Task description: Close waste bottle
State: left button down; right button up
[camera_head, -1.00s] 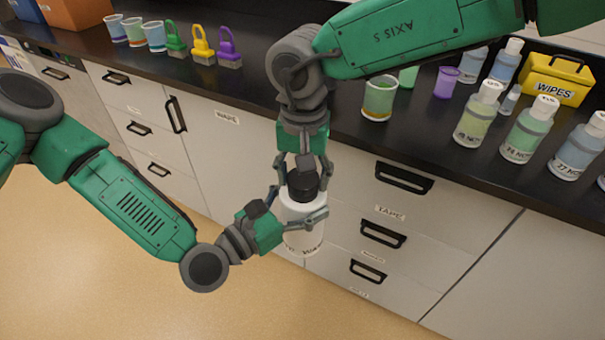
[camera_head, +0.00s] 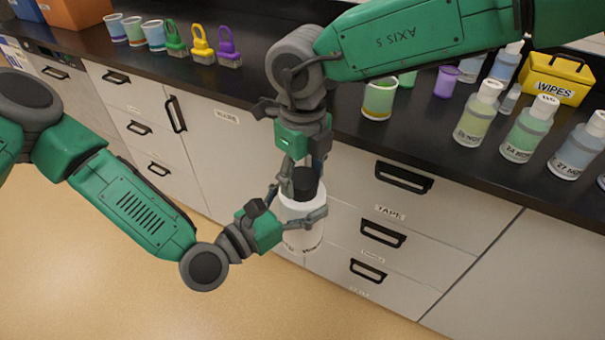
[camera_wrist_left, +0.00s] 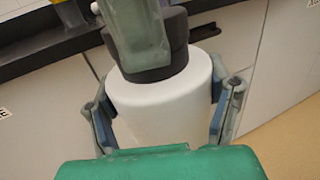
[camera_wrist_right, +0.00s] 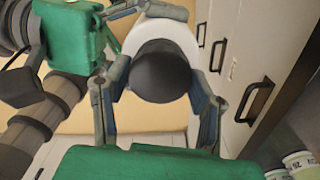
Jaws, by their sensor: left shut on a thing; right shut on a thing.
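The waste bottle (camera_head: 301,235) is white with a black cap (camera_head: 305,182), held upright in the air in front of the drawers. My left gripper (camera_head: 298,214) is shut around the white body from the left; the left wrist view shows its fingers on both sides of the bottle (camera_wrist_left: 165,105). My right gripper (camera_head: 300,178) comes from above and is shut on the black cap. In the right wrist view its fingers flank the cap (camera_wrist_right: 160,72). The cap sits at the bottle's top; its thread is hidden.
The black counter (camera_head: 270,95) runs behind the bottle. Drawer handles (camera_head: 383,235) stick out close behind the bottle. The floor in front is clear.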

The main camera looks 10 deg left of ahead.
jog(key=m, duration=0.4)
jog(key=shift+w+a+m, duration=0.1)
jog(key=shift+a+m, duration=0.1)
jog(key=shift+m, duration=0.1)
jog(key=m, duration=0.6)
jog(key=shift+r, duration=0.1)
jog(key=o, duration=1.4)
jog(key=shift+w, duration=0.1)
jog(key=shift+d, duration=0.1)
notch_tip(320, 180, up, 12)
jog(key=shift+f, duration=0.1)
jog(key=shift+w, duration=0.1)
